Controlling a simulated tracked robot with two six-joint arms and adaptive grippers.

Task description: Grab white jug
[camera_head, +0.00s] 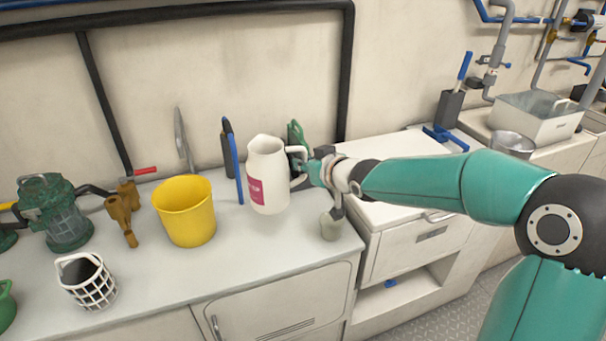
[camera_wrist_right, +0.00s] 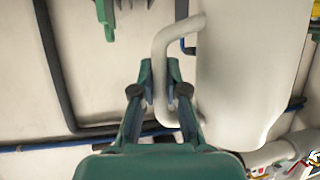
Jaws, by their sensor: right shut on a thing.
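The white jug (camera_head: 267,178) has a pink label and stands upright in the head view, over the right part of the white counter. I cannot tell whether its base touches the counter. My right gripper (camera_head: 302,172) reaches it from the right, at its handle. In the right wrist view the jug's body (camera_wrist_right: 250,70) fills the right side. There my right gripper's fingers (camera_wrist_right: 170,88) are on both sides of the handle (camera_wrist_right: 160,62) and shut on it. My left gripper is not in view.
A yellow bucket (camera_head: 187,212) stands left of the jug, with a blue-handled tool (camera_head: 233,165) between them. A small pale object (camera_head: 330,226) is below my right gripper. The front middle counter is clear.

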